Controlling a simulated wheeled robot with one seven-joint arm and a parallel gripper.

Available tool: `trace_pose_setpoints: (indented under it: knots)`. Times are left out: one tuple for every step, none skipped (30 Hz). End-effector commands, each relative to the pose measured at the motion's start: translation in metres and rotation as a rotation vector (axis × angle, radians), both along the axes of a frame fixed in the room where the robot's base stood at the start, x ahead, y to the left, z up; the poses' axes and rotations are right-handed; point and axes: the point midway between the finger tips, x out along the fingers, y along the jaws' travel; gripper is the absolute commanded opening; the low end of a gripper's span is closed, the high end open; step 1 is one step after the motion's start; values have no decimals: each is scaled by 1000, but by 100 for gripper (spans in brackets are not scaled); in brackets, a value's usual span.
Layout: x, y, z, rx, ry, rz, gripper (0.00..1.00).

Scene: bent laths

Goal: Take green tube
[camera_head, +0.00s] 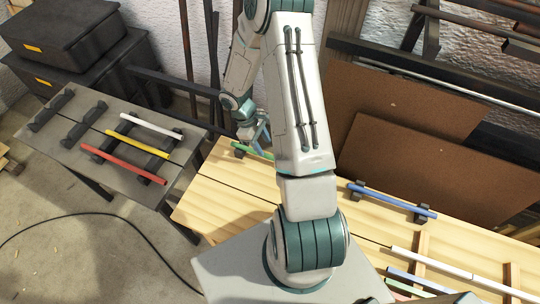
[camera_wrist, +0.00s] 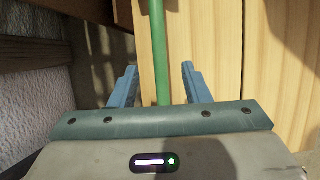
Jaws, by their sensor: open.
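The green tube (camera_wrist: 158,45) runs lengthwise between the two blue fingers of my gripper (camera_wrist: 159,68) in the wrist view. The fingers are apart, with a gap on each side of the tube. The tube's near end is hidden behind the gripper body. In the head view a short piece of the green tube (camera_head: 264,154) shows on the wooden table, and my arm hides the rest. My gripper (camera_head: 258,137) is right above it there. I cannot tell the exact height between them.
A blue tube (camera_head: 392,201) lies on black holders on the wooden table (camera_head: 215,200). White, blue and pale green tubes lie at the lower right. A grey table (camera_head: 60,145) at left holds white (camera_head: 151,125), yellow (camera_head: 138,141) and red (camera_head: 123,164) tubes. Brown boards (camera_head: 430,160) lean behind.

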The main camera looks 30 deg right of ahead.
Motion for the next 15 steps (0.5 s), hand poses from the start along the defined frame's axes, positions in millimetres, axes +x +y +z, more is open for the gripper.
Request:
trace_pose_setpoints:
  knots:
    - [-1,0,-2,1,1,0,43]
    - [-1,-1,-3,1,1,0,43]
    - [-2,-1,-5,0,2,1,43]
    - [-3,-2,-7,0,2,1,43]
    - [-4,-3,-10,1,3,-1,43]
    - [-5,-3,-14,1,4,0,43]
    - [-6,-4,-17,2,4,1,43]
    - [-7,-5,-21,2,4,-2,43]
    - [-8,-6,-25,1,4,0,43]
    - [-9,-6,-29,1,5,-1,43]
    - [-9,-7,-33,1,3,-1,43]
    - [-11,-9,-38,1,3,-1,43]
    - [-12,-9,-40,1,3,-1,43]
    - [-12,-10,-43,0,3,-1,43]
    - [-13,-11,-45,-1,2,-1,43]
